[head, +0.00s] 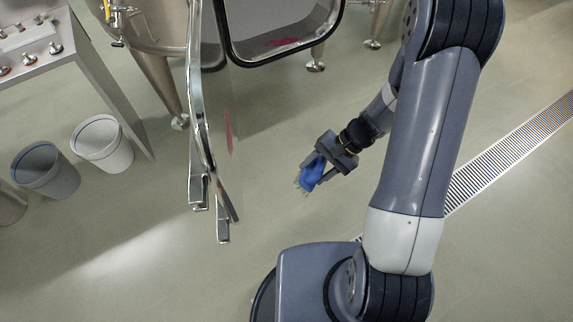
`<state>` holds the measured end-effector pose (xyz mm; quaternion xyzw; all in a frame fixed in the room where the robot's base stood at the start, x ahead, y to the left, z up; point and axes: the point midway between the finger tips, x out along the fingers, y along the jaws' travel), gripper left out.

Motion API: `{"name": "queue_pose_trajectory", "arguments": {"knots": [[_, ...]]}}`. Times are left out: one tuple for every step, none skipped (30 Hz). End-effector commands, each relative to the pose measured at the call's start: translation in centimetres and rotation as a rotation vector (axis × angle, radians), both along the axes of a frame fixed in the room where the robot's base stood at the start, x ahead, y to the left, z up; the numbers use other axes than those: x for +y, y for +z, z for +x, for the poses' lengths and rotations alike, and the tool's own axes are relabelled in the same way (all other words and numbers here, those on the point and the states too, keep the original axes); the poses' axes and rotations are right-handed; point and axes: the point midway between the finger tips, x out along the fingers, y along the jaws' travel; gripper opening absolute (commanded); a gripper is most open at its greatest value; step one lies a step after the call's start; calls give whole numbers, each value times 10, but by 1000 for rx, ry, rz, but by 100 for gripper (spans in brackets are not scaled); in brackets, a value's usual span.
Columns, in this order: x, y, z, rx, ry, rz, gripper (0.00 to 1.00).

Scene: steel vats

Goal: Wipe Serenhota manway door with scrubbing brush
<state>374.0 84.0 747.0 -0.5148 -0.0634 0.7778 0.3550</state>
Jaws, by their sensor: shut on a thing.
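The manway door (208,110) hangs open from the steel vat and is seen nearly edge-on in the head view, left of centre. A red smear (229,131) shows on its right-hand face. My gripper (315,176) is to the right of the door, apart from it. It is shut on a blue scrubbing brush (311,172), whose bristles point down and left. Part of the brush is hidden by the gripper. No name label is readable on the door or vat.
The vat (165,35) stands on legs at the top, with a black-rimmed manway opening (285,50). A grey bin (45,170), a white bin (102,144) and a steel table (62,55) are at left. A floor grate (515,145) runs at right. The floor between door and gripper is clear.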

Motion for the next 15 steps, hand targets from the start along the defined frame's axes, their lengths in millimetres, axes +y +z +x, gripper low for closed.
{"name": "queue_pose_trajectory", "arguments": {"knots": [[8,-12,-1,19,-19,63,30],[13,-10,-2,33,-30,104,30],[20,-8,-2,49,-42,158,30],[25,-6,-3,61,-51,200,30],[30,-4,-3,75,-60,239,30],[37,0,-3,90,-69,293,30],[42,3,-3,100,-76,331,30],[46,6,-3,111,-82,370,30],[52,10,-3,125,-90,418,30],[56,14,-3,134,-96,455,30],[60,17,-3,143,-101,490,30],[64,22,-2,153,-107,535,30],[67,26,-2,162,-111,566,30],[70,31,-2,168,-116,598,30],[73,36,-2,177,-120,636,30]]}}
